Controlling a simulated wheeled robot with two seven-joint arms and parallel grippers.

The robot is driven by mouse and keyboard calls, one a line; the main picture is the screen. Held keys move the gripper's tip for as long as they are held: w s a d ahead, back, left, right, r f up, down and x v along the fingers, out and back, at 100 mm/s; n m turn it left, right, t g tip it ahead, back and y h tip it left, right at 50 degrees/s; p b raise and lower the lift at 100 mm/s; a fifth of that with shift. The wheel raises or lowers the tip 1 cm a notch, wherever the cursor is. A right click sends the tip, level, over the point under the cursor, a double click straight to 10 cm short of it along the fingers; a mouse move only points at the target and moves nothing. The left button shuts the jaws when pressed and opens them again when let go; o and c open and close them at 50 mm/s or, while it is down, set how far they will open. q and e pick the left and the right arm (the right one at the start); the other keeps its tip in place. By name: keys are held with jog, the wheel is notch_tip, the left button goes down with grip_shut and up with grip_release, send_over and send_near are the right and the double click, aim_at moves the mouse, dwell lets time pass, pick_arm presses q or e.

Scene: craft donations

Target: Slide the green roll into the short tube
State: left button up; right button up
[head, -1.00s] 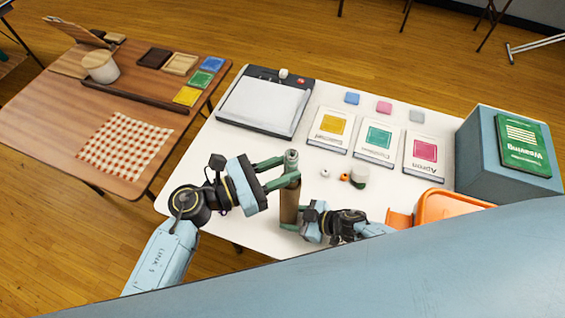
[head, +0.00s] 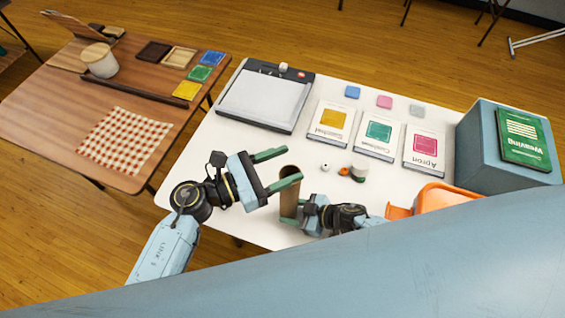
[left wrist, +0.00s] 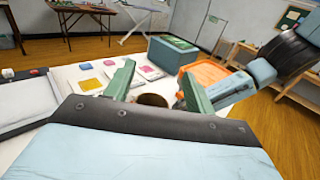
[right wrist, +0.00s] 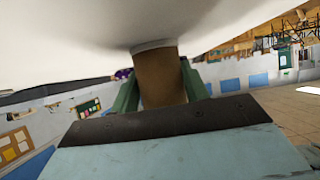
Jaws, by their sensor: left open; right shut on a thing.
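The short tube (head: 289,196) is a brown cardboard cylinder standing upright near the table's front edge, its open top facing up. My right gripper (right wrist: 160,88) is shut around it; the tube also shows between its fingers in the right wrist view (right wrist: 160,70). My left gripper (head: 292,165) is open around the tube's top end and holds nothing. In the left wrist view the brown tube top (left wrist: 152,100) shows low between the open fingers. The green roll does not show in any current view; the tube's inside is too dark to tell whether it is in there.
An orange bin (head: 440,197) and a blue box (head: 475,150) with a green book (head: 525,138) stand right. Table left of the tube is clear.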

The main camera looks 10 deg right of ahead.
pick_arm(q)
jog(key=s+a, duration=0.2)
jog(key=a, duration=0.9)
jog(key=shift+s+a, duration=0.15)
jog(key=shift+a, duration=0.25)
pick_arm(e)
jog(key=o, duration=0.9)
jog(key=shift+c, duration=0.2)
pick_arm(q)
notch_tip(320, 180, up, 3)
jog(key=p, duration=0.3)
jog(key=shift+r, duration=0.15)
pick_arm(e)
jog(key=v, duration=1.3)
jog(key=shift+s, duration=0.2)
jog(key=shift+d+r, duration=0.1)
jog(key=shift+r, duration=0.05)
